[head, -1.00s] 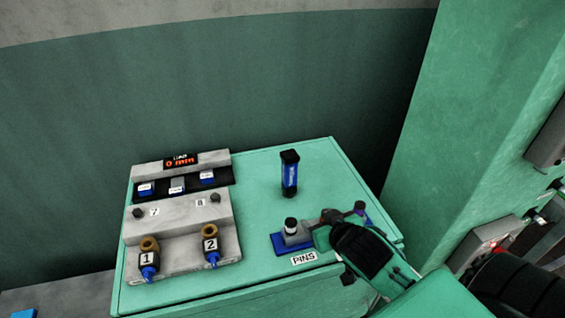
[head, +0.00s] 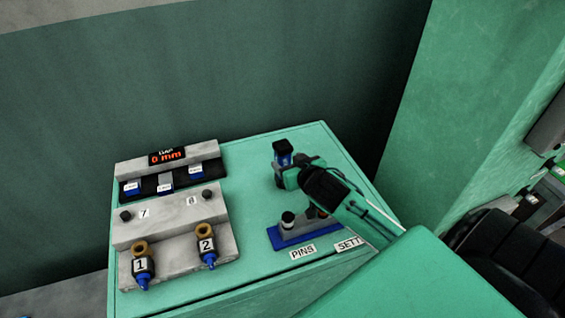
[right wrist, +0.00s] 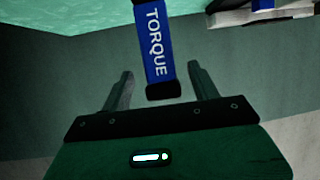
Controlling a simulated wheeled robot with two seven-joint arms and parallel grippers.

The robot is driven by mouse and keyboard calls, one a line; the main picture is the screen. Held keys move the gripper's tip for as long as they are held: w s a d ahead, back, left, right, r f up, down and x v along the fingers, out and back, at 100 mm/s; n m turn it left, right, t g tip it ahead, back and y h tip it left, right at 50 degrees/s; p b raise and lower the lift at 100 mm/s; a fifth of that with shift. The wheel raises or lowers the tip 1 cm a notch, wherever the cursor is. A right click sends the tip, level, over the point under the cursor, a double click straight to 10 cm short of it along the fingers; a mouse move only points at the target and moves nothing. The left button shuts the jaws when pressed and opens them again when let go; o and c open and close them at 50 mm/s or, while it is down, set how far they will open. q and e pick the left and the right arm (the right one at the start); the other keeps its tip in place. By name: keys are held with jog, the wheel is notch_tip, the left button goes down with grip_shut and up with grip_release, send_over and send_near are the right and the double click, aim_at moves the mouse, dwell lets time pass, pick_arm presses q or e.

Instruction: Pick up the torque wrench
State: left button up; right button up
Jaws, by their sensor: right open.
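The torque wrench (head: 283,150) is a short blue cylinder with black ends, standing upright on the green bench top. In the right wrist view the torque wrench (right wrist: 155,45) shows its "TORQUE" lettering and lies between the two finger lines. My right gripper (head: 288,177) is at the wrench in the head view and hides its lower part. In the right wrist view the right gripper (right wrist: 160,80) is open, one finger on each side of the wrench's black end. I cannot tell whether the fingers touch it. My left gripper is not in view.
A blue-based pin holder (head: 290,237) labelled PINS stands just in front of my right gripper. A grey station (head: 170,230) with a display and two numbered tools fills the bench's left side. The green bench top (head: 250,165) is clear behind the wrench. A green column (head: 470,110) rises at the right.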

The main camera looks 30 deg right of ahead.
aim_at(286, 159)
jog(key=shift+f+p+x, duration=0.2)
jog(key=shift+p+x, duration=0.45)
jog(key=shift+x, duration=1.95)
jog(key=shift+s, duration=0.15)
jog(key=c, duration=1.1)
jog(key=shift+r, duration=0.1)
grip_shut()
jog(key=shift+r, duration=0.2)
notch_tip(286, 159, up, 20)
jog(key=shift+f+b, duration=0.2)
jog(key=shift+b, duration=0.1)
